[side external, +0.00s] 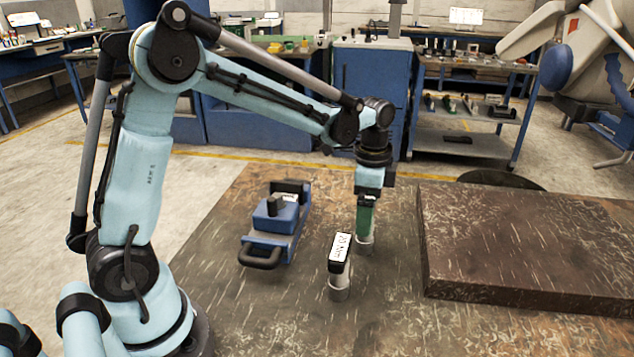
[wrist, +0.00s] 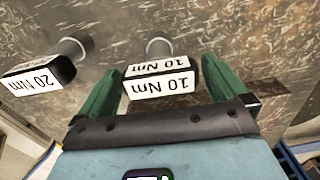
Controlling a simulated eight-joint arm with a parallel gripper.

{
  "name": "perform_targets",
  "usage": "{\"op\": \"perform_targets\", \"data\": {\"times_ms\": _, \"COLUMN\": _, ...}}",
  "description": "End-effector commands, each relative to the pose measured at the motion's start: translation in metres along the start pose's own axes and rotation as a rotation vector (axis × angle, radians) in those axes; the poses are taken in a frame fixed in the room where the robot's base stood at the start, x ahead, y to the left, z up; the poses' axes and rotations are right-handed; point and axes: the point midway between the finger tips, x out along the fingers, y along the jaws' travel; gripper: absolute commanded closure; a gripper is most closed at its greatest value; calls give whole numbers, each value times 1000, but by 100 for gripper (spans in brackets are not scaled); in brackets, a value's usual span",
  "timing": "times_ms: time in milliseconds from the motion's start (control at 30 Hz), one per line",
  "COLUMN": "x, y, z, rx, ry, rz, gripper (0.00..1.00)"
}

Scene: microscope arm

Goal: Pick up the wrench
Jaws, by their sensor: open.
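Two torque wrenches stand upright, each with a black head, a white label and a grey round base. The 10 Nm wrench (wrist: 158,82) is between the two green fingers of my gripper (wrist: 163,70) in the wrist view, with its base showing beyond them. In the side external view my gripper (side external: 366,214) points down over this wrench, whose base (side external: 365,243) shows below the fingers while its head is hidden. My gripper is open. I cannot tell whether a finger touches the wrench. The 20 Nm wrench (side external: 340,262) stands beside it, nearer the camera; it is at left in the wrist view (wrist: 45,78).
A blue device with a black handle (side external: 277,222) sits on the brown tabletop (side external: 270,325) left of the wrenches. A thick dark slab (side external: 530,240) lies to the right. Benches and shelves (side external: 470,110) stand behind. Tabletop in front of the wrenches is clear.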

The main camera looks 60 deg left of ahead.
Motion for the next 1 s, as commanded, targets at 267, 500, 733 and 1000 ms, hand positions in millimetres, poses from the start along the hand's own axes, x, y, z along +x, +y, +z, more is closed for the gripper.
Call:
{"op": "perform_targets", "data": {"times_ms": 267, "x": 27, "y": 0, "z": 0, "rx": 0, "ry": 0, "rz": 0, "gripper": 0}}
{"op": "perform_targets", "data": {"times_ms": 500, "x": 28, "y": 0, "z": 0, "rx": 0, "ry": 0, "rz": 0, "gripper": 2}}
{"op": "perform_targets", "data": {"times_ms": 733, "x": 28, "y": 0, "z": 0, "rx": 0, "ry": 0, "rz": 0, "gripper": 37}}
{"op": "perform_targets", "data": {"times_ms": 1000, "x": 27, "y": 0, "z": 0, "rx": 0, "ry": 0, "rz": 0, "gripper": 59}}
